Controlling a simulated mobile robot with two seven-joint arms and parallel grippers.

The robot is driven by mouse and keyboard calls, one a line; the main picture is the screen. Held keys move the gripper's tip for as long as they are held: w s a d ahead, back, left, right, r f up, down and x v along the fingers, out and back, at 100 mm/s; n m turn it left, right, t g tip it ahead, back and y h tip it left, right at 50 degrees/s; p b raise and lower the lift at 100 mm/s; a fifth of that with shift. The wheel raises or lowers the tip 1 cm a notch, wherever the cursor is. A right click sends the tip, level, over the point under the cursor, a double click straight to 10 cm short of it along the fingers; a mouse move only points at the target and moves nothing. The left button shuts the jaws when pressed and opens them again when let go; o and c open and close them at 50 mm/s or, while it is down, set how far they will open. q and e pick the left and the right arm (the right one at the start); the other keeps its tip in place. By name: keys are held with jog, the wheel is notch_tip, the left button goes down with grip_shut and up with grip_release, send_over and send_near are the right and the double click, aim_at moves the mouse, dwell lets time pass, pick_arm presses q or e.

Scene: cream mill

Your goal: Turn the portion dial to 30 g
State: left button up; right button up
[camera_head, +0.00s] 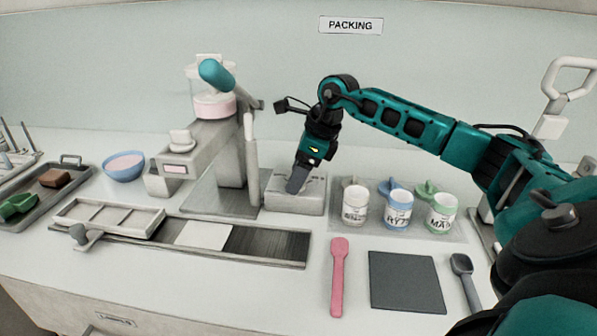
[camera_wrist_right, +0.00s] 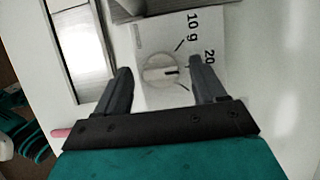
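The portion dial (camera_wrist_right: 158,70) is a round pale knob on a light box face, seen in the right wrist view. A short dark mark on it points to the right in that view. The printed labels "10 g" (camera_wrist_right: 192,27) and "20" (camera_wrist_right: 209,57) show beside it; no 30 label is visible. My right gripper (camera_wrist_right: 159,68) is open, with one finger on each side of the dial and a visible gap to it. In the head view my right gripper (camera_head: 297,180) points down over the grey dial box (camera_head: 297,204) and hides the dial. My left gripper is not in view.
The mill (camera_head: 230,160) with its teal-handled lever (camera_head: 215,73) stands left of the dial box. Three labelled jars (camera_head: 398,210) stand to its right. A pink spatula (camera_head: 338,275) and dark mat (camera_head: 406,281) lie in front. A blue bowl (camera_head: 124,170) is further left.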

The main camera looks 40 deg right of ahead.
jog(key=c, duration=1)
jog(key=shift+m, duration=0.4)
jog(key=m+h, duration=0.1)
jog(key=m, duration=0.2)
jog(key=shift+a+t, duration=0.1)
jog(key=shift+t, duration=0.3)
jog(key=m+h, duration=0.2)
jog(key=m, duration=0.3)
jog(key=shift+a, duration=0.1)
jog(key=o, duration=1)
jog(key=shift+o, duration=0.2)
